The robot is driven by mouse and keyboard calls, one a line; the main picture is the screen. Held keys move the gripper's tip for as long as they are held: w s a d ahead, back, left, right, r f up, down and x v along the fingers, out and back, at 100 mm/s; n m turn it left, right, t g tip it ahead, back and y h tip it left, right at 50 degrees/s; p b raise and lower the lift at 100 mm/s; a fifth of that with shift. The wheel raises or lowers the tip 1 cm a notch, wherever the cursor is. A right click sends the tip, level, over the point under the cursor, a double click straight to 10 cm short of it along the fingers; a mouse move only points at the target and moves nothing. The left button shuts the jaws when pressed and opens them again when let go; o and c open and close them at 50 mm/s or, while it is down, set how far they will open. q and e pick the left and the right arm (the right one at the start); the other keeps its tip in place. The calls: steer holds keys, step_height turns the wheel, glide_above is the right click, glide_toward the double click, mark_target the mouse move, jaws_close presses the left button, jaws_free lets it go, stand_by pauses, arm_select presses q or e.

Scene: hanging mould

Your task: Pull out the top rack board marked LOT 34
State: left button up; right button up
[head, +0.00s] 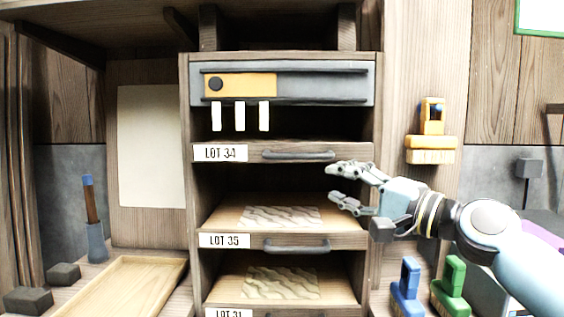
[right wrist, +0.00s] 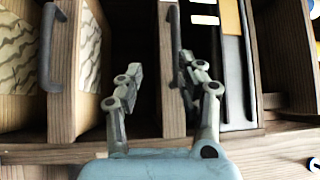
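The top rack board marked LOT 34 (head: 350,151) is a wooden shelf front with a white label (head: 220,153) at left and a dark grey bar handle (head: 298,155). It sits flush in the rack. My right gripper (head: 346,183) is open and empty, just below and right of that handle, in front of the gap over LOT 35. In the right wrist view, the open fingers (right wrist: 161,78) show with the LOT 34 handle (right wrist: 174,45) beyond the right-hand finger, which partly covers the board. Whether they touch is unclear. My left gripper is not in view.
Below are board LOT 35 (head: 345,240), with its own handle (head: 297,246), and board LOT 31 (head: 275,313), both bearing patterned slabs. Above is a grey and orange unit (head: 325,85) with white tags hanging.

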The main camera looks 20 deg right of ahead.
mark_target(304, 158)
steer(key=x, duration=0.3)
steer(key=r+p+x, duration=0.1)
steer(key=x, duration=0.3)
steer(key=r+x, duration=0.1)
steer(key=x, duration=0.3)
steer(key=shift+d+r+p, duration=0.25)
steer(key=shift+p, duration=0.1)
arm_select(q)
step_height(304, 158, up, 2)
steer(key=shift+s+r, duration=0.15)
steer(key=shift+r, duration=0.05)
arm_select(e)
steer(key=shift+s, duration=0.1)
jaws_close()
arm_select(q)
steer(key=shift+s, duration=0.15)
arm_select(e)
steer(key=shift+f, duration=0.1)
